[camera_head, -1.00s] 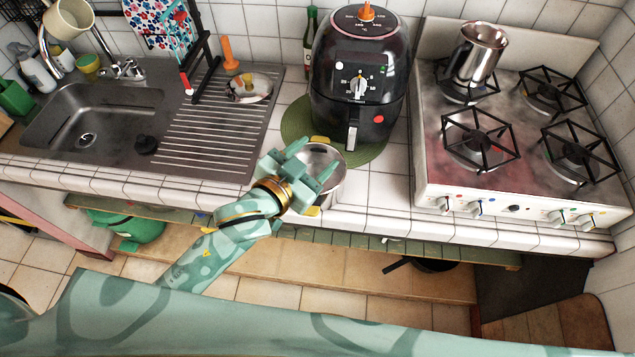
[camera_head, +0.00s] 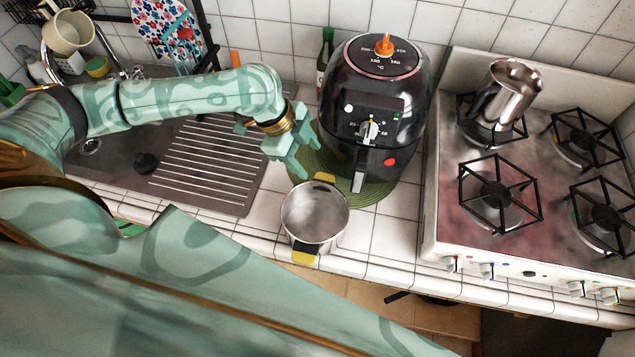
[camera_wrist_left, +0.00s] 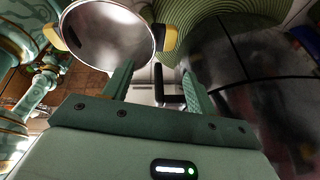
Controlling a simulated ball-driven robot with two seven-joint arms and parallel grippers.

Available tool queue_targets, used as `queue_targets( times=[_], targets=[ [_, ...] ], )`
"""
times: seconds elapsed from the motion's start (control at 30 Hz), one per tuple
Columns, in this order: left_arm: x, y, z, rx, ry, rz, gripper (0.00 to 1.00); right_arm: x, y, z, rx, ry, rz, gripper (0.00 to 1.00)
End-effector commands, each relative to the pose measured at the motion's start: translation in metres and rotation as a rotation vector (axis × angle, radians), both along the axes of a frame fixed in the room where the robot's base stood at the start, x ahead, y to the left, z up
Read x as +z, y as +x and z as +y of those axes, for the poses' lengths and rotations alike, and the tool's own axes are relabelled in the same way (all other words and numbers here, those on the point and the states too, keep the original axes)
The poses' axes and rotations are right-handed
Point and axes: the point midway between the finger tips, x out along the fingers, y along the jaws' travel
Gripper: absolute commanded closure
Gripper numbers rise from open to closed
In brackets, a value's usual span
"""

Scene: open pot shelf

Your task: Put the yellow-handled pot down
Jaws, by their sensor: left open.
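The yellow-handled pot (camera_head: 314,214) is a steel pot with two yellow handles. It stands upright on the white tiled counter near its front edge, with its far handle by the green round mat. My left gripper (camera_head: 296,168) is open and empty, just behind and left of the pot and apart from it. In the left wrist view the pot (camera_wrist_left: 110,32) is at the upper left, beyond the open fingers (camera_wrist_left: 157,90), with nothing between them. My right gripper is not in view.
A black air fryer (camera_head: 376,110) stands on the green mat (camera_head: 375,195) right behind the pot. The stove (camera_head: 470,240) with a steel jug (camera_head: 503,95) is at the right. The sink drainboard (camera_head: 212,165) is at the left. Counter right of the pot is clear.

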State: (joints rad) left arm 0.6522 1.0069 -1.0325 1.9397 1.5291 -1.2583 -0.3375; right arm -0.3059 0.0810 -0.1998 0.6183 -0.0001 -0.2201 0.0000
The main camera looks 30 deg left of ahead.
Motion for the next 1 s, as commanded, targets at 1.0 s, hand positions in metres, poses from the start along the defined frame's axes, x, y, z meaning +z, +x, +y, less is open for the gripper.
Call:
queue_targets(
  times=[1.0],
  targets=[
    [-0.104, 0.023, -0.038, 0.002, -0.001, -0.003, 0.48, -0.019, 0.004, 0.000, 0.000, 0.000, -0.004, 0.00]
  ],
)
